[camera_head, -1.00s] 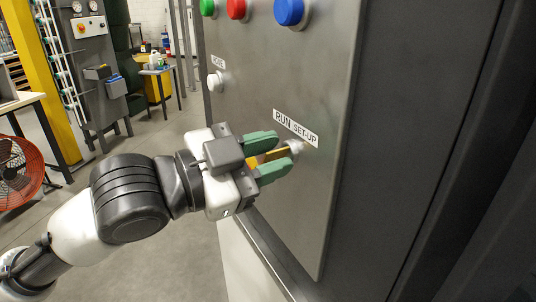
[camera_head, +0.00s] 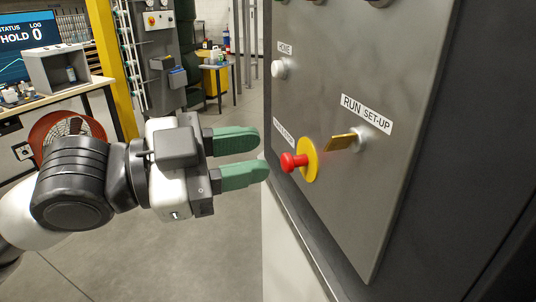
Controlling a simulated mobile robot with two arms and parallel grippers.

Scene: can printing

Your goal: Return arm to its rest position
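My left gripper (camera_head: 262,156) is open and empty, with two green fingers spread apart. It is to the left of the grey control panel (camera_head: 330,225), level with the red emergency button (camera_head: 292,161) on its yellow base. A brass key (camera_head: 341,142) sits in the switch beside the "RUN SET-UP" label (camera_head: 367,113), free of the gripper. My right gripper is not in view.
A white knob (camera_head: 280,69) is higher on the panel, under a small label. A workbench (camera_head: 88,88) with a screen is at the far left. The grey floor (camera_head: 150,260) below is clear.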

